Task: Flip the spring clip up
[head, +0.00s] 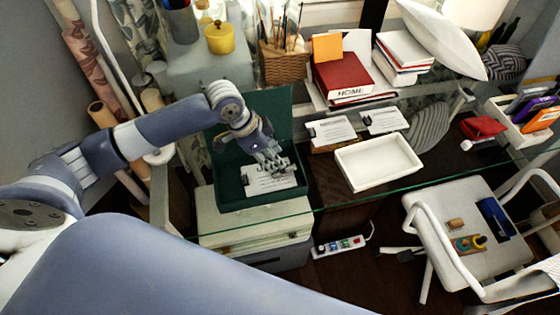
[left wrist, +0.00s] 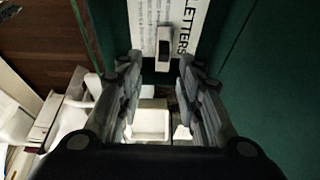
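A small metal-grey clip (left wrist: 164,48) shows in the left wrist view, on a white sheet lettered "LETTERS" (left wrist: 190,30). The clip lies ahead of and roughly midway between my left fingers; whether it is flat or raised is hard to tell. In the head view the white sheet (head: 268,187) is in the open dark green box (head: 232,190), and I cannot make out the clip under the gripper. My left gripper (head: 270,165) reaches into the box with its fingers apart and nothing between them; it also shows in the left wrist view (left wrist: 160,78). My right gripper is not in view.
The green box stands on a pale chest (head: 225,228) at the glass desk's left end. A white tray (head: 350,172), cards (head: 332,130) and a red book (head: 342,75) lie to its right. A white chair (head: 455,225) stands at the lower right.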

